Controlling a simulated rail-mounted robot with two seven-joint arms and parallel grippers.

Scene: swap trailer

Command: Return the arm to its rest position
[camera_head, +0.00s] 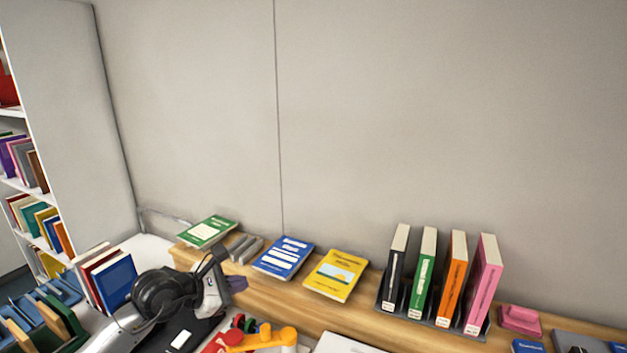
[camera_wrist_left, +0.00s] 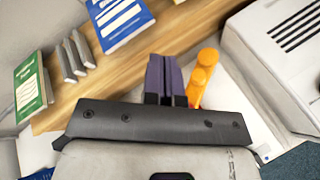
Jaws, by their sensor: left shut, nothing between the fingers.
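My left arm (camera_head: 165,290) comes in from the lower left of the head view. Its left gripper (camera_head: 237,284) is in front of the wooden shelf, with dark purple fingers together. The left wrist view also shows the fingers (camera_wrist_left: 165,75) side by side, shut and empty. They are over the work area, beside an orange rounded object (camera_wrist_left: 203,75), and hold nothing. My right gripper does not show.
A wooden shelf (camera_head: 365,315) along the wall carries a green book (camera_head: 207,232), a blue book (camera_head: 283,257), a yellow book (camera_head: 335,275) and several upright books (camera_head: 425,272). Orange and red items (camera_head: 262,338) lie below the gripper. A bookcase (camera_head: 70,110) stands left.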

